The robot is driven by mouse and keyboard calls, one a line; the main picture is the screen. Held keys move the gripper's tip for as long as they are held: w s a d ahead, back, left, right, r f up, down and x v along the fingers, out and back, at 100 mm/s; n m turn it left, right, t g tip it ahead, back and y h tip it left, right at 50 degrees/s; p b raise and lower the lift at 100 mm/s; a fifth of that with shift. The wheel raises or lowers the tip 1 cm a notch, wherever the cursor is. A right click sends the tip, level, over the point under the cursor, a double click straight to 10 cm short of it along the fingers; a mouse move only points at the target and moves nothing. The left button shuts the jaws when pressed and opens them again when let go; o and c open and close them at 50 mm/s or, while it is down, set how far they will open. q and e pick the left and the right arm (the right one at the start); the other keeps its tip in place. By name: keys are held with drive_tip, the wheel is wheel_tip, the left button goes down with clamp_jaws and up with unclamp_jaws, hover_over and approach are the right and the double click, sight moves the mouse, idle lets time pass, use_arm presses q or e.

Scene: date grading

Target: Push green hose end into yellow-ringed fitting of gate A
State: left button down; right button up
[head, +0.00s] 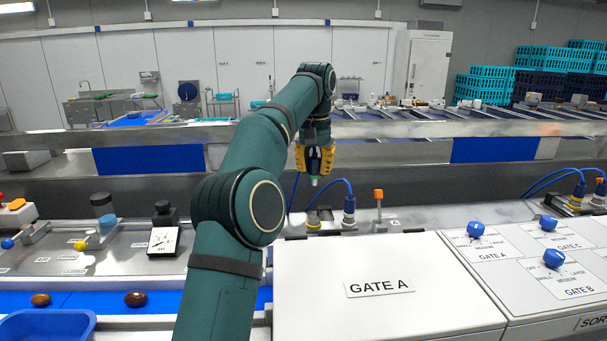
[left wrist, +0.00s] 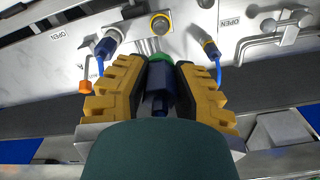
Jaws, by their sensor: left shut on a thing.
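My left gripper (head: 314,172) is shut on the green hose end (head: 314,182) and holds it above the machine deck behind the gate A box (head: 375,312). In the left wrist view, the hose end's dark blue body (left wrist: 158,88) sits between the yellow finger pads, with its green ring (left wrist: 160,58) beyond them. The yellow-ringed fitting (left wrist: 160,25) lies ahead of the hose end, with a visible gap. In the head view, the fitting (head: 313,221) is below the gripper, behind the box's back edge. My right gripper is not in view.
A plugged connector with a blue hose (head: 349,210) stands close right of the fitting. An orange-topped lever (head: 378,196) is further right. In the left wrist view, another blue-hosed connector (left wrist: 207,46) is at the right. Blue selector knobs (head: 475,229) sit on the right panel.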

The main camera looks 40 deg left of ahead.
use_arm(q)
drive_tip(key=shift+f, duration=2.95)
drive_tip(key=shift+p, duration=0.4)
drive_tip(key=shift+f+b, duration=0.7)
drive_tip(key=shift+f, duration=0.4)
drive_tip(key=shift+f+p, duration=0.15)
drive_tip(key=shift+p, duration=0.4)
drive_tip(key=shift+f+b, duration=0.6)
drive_tip(key=shift+f, duration=0.7)
idle(0.9)
drive_tip(key=c, duration=1.5)
unclamp_jaws()
